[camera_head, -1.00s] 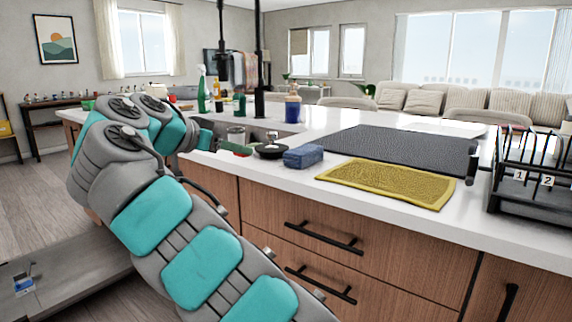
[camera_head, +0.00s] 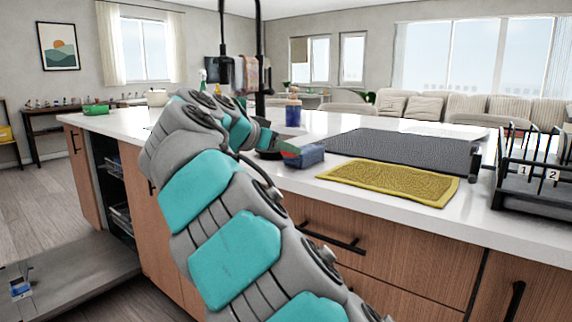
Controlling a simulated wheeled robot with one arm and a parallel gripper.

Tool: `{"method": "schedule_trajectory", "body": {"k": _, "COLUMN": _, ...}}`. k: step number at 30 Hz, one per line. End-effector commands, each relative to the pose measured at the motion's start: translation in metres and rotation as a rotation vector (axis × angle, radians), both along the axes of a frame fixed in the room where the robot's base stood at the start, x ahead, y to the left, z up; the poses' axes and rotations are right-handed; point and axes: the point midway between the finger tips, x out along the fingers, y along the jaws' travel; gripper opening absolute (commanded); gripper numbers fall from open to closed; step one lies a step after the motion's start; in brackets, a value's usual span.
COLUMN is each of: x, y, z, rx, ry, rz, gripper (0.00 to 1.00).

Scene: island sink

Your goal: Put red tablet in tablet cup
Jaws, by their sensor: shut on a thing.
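The jaws are too small to see well. No tablet cup can be made out for sure. A small blue and white fitting (camera_head: 20,289) on the open dishwasher door (camera_head: 70,264) at lower left may be it.
The dishwasher opening (camera_head: 117,185) with racks is left of my arm. A dark drying mat (camera_head: 400,150), a yellow mat (camera_head: 390,182) and a black rack (camera_head: 535,180) lie right on the counter. A soap bottle (camera_head: 293,110) stands behind. My arm hides part of the counter.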

Motion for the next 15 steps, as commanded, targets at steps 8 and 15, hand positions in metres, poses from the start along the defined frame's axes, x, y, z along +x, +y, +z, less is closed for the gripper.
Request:
{"method": "schedule_trajectory", "body": {"k": 8, "x": 0.001, "y": -0.005, "z": -0.006, "rx": -0.001, "ry": 0.002, "rz": 0.0, "gripper": 0.0}}
{"method": "schedule_trajectory", "body": {"k": 15, "x": 0.0, "y": -0.005, "z": -0.027, "rx": -0.002, "ry": 0.002, "rz": -0.001, "gripper": 0.0}}
